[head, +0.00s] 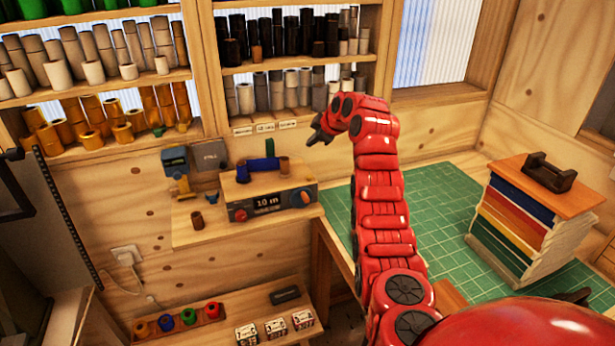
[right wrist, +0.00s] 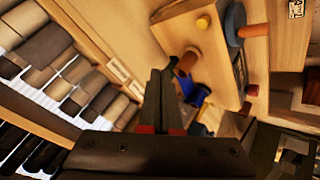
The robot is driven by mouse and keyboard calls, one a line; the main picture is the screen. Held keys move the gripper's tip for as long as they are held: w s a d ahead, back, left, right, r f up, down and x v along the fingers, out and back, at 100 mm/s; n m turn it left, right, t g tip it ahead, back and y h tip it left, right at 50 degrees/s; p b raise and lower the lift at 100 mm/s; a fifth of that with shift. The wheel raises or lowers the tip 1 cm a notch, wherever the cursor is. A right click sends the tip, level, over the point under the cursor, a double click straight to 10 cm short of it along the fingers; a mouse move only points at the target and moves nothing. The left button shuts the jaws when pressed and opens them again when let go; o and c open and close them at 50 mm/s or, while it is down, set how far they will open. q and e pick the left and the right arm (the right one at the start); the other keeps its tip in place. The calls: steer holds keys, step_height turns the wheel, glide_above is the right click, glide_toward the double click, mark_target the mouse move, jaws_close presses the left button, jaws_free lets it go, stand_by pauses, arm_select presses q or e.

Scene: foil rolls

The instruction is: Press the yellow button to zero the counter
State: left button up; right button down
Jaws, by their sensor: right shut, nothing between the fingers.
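The counter is a wooden box with a dark display (head: 268,203) reading "10 m", on a wooden ledge. A red knob and a blue-and-orange dial (head: 303,197) flank the display. In the right wrist view the yellow button (right wrist: 203,22) is a small round cap on the box's pale top, near a corner. I cannot make it out in the head view. My right gripper (head: 316,136) is shut and empty, above and behind the box's right end. In the wrist view its fingertips (right wrist: 161,78) are apart from the button. My left gripper is not in view.
On the box sit a blue holder (head: 257,168) and a brown roll (head: 284,168). Shelves of rolls stand behind. A green mat (head: 440,205) covers the right table, with a stack of coloured boards (head: 530,215). Small coloured rolls (head: 188,317) stand on a lower shelf.

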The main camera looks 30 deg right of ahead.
steer(key=shift+f, duration=0.1)
steer(key=p, duration=0.1)
glide_above(309, 178)
steer(key=f, duration=0.5)
steer(key=shift+s+d+f, duration=0.1)
steer(key=shift+s+d, duration=0.2)
steer(key=shift+d, duration=0.1)
step_height(309, 178, down, 3)
steer(key=shift+r+b, duration=0.15)
steer(key=shift+b, duration=0.6)
steer(key=shift+f, duration=0.4)
steer(key=shift+r, duration=0.1)
stand_by(0.3)
steer(key=shift+f+b, duration=0.45)
steer(key=shift+b, duration=0.55)
